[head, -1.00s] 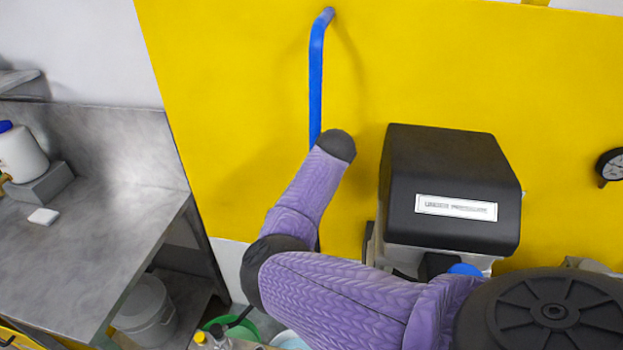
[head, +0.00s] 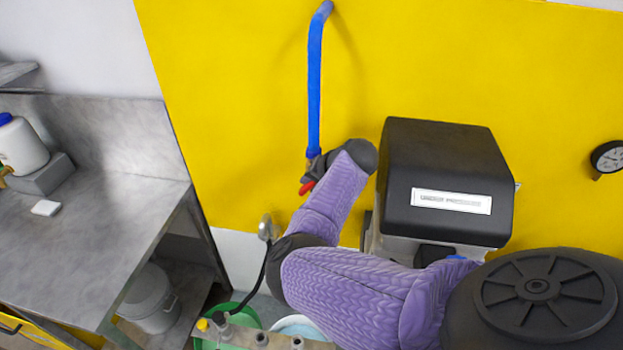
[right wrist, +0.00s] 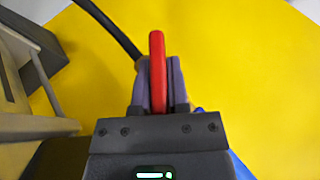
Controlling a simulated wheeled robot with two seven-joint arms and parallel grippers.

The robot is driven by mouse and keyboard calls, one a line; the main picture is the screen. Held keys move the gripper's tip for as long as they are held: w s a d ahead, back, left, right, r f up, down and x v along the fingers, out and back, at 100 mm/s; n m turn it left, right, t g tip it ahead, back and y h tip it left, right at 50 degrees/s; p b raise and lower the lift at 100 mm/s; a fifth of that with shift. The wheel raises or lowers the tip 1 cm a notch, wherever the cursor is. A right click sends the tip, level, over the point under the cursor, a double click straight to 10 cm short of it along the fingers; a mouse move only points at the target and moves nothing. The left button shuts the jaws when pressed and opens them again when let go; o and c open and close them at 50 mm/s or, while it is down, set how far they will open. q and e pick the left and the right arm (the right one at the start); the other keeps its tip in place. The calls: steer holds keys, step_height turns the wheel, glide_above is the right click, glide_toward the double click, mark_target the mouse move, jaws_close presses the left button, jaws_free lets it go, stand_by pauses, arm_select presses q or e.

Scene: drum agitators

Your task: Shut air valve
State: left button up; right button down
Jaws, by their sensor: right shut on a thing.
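The blue air pipe (head: 315,90) comes down the yellow wall panel and ends at the air valve (head: 313,154). The valve's red lever (head: 307,187) points down and slightly left below the pipe end. My right gripper (head: 312,176) is at the valve, partly hidden by my purple arm. In the right wrist view the red lever (right wrist: 157,70) stands between the two fingers of my right gripper (right wrist: 157,85), which are shut on it. My left gripper is not in view.
A black-covered machine (head: 445,180) stands close right of my arm. A grey metal bench (head: 90,235) with a white bottle (head: 20,147) is at left. Below are a black hose (head: 262,270) and a green tub (head: 245,312). A gauge (head: 608,157) is at far right.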

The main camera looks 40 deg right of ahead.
steer(key=c, duration=0.6)
jaws_free()
steer(key=v, duration=1)
